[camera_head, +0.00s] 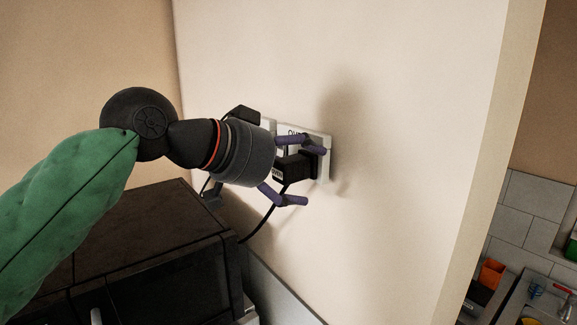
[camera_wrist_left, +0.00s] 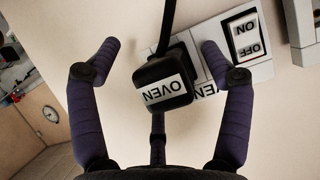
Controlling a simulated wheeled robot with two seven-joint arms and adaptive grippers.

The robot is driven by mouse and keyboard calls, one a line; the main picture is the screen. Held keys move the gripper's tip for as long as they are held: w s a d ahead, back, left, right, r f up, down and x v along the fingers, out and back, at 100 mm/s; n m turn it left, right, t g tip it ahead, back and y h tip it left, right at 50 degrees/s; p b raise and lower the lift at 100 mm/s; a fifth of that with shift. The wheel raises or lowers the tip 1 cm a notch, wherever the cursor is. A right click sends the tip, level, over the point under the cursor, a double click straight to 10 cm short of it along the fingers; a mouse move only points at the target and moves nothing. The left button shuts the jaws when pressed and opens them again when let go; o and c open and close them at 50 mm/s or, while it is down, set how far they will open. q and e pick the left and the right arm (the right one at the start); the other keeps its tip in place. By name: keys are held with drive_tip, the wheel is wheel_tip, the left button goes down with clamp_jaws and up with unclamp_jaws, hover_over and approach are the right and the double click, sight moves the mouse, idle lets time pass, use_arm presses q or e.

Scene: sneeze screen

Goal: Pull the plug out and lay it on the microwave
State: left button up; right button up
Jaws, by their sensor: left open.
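The black plug (camera_head: 293,167) sits in the white wall socket (camera_head: 324,160). In the left wrist view the plug (camera_wrist_left: 163,84) carries a label reading OVEN, and its black cable runs from it. My left gripper (camera_head: 303,175) is open at the socket, with one purple finger above the plug and one below. In the left wrist view the fingers (camera_wrist_left: 160,60) stand on either side of the plug, apart from it. The dark microwave (camera_head: 140,240) stands below left of the socket, partly hidden by my green-sleeved left arm. My right gripper is not in view.
The socket plate has an ON/OFF switch (camera_wrist_left: 244,36) close to one finger. A second wall plate (camera_wrist_left: 304,30) is beside it. The bare microwave top lies left of the wall. A sink area with an orange cup (camera_head: 491,273) is at the far right.

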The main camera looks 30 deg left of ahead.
sight(280, 181)
use_arm(q)
drive_tip(key=shift+s, duration=0.15)
drive_tip(key=shift+c, duration=0.3)
drive_tip(key=c, duration=0.5)
drive_tip(key=shift+d, duration=0.1)
drive_tip(key=c, duration=0.7)
drive_tip(key=shift+o, duration=0.2)
drive_tip(key=shift+s+f, duration=0.1)
drive_tip(key=shift+f, duration=0.05)
drive_tip(key=shift+c, duration=0.9)
drive_tip(key=shift+s+a, duration=0.25)
drive_tip(key=shift+s, duration=0.05)
drive_tip(key=shift+s+a+r+b, duration=0.15)
drive_tip(key=shift+s+a, duration=0.15)
drive_tip(key=shift+s, duration=0.35)
drive_tip(key=shift+s+a+b, duration=0.1)
drive_tip(key=shift+s+a, duration=0.15)
drive_tip(key=shift+s, duration=0.4)
drive_tip(key=shift+s+a+r+b, duration=0.15)
drive_tip(key=shift+s+a, duration=0.15)
drive_tip(key=shift+s, duration=0.35)
